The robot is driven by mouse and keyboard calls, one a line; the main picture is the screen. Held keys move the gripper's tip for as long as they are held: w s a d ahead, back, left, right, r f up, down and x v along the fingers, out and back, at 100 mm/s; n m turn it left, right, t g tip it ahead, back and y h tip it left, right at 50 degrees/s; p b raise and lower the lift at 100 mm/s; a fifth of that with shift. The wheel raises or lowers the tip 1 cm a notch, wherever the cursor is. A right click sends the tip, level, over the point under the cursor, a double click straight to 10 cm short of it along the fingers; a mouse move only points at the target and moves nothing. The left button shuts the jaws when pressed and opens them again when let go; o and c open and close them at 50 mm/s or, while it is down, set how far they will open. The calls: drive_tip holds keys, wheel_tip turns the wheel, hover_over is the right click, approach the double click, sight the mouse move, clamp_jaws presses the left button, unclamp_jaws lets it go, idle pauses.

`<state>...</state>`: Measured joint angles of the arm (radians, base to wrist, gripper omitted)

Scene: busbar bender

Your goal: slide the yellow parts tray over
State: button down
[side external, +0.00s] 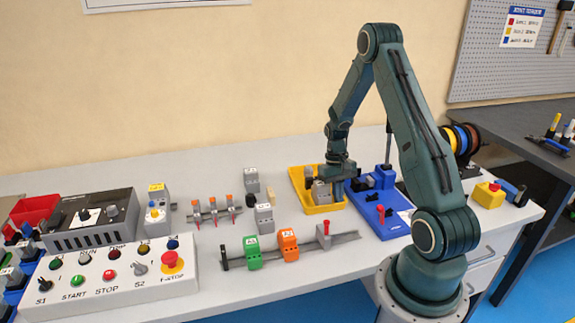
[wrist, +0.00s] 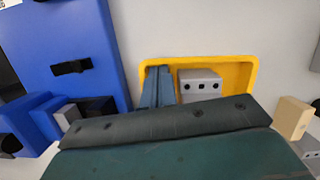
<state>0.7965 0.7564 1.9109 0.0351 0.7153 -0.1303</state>
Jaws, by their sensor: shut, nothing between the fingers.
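The yellow parts tray (side external: 326,209) lies on the bench just left of a blue fixture. It also shows in the wrist view (wrist: 238,70), with a grey block (wrist: 200,84) with dark holes inside it. My gripper (side external: 338,193) is low over the tray's right part in the side view. In the wrist view my shut fingers (wrist: 158,84) reach down inside the tray, between its left wall and the grey block. They hold nothing. I cannot tell whether they touch the wall. The tray's near side is hidden by my gripper body in the wrist view.
The blue fixture (side external: 384,217) stands close on the tray's right. A rail with green (side external: 252,252) and orange (side external: 288,244) blocks lies in front. Grey blocks (side external: 264,217) and a beige block (wrist: 292,118) stand on the other side, with a little bare bench between.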

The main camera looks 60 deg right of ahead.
drive_tip(key=shift+s+a, duration=1.1)
drive_tip(key=shift+s, duration=0.25)
drive_tip(key=shift+s+a, duration=1.1)
drive_tip(key=shift+s, duration=0.25)
drive_tip(key=shift+r, duration=0.1)
drive_tip(key=v, duration=1)
drive_tip(key=w+a+r+n+t+h, duration=0.2)
drive_tip(key=a+r+n+t, duration=0.15)
drive_tip(key=a+r, duration=1.05)
drive_tip(key=s+a+r+n+t, duration=0.2)
drive_tip(key=s+a+r, duration=0.1)
drive_tip(key=a, duration=0.3)
drive_tip(key=s+a+r+n+t, duration=0.2)
drive_tip(key=s+a, duration=0.2)
drive_tip(key=a, duration=0.2)
drive_tip(key=shift+s+r, duration=0.3)
drive_tip(key=shift+r, duration=0.1)
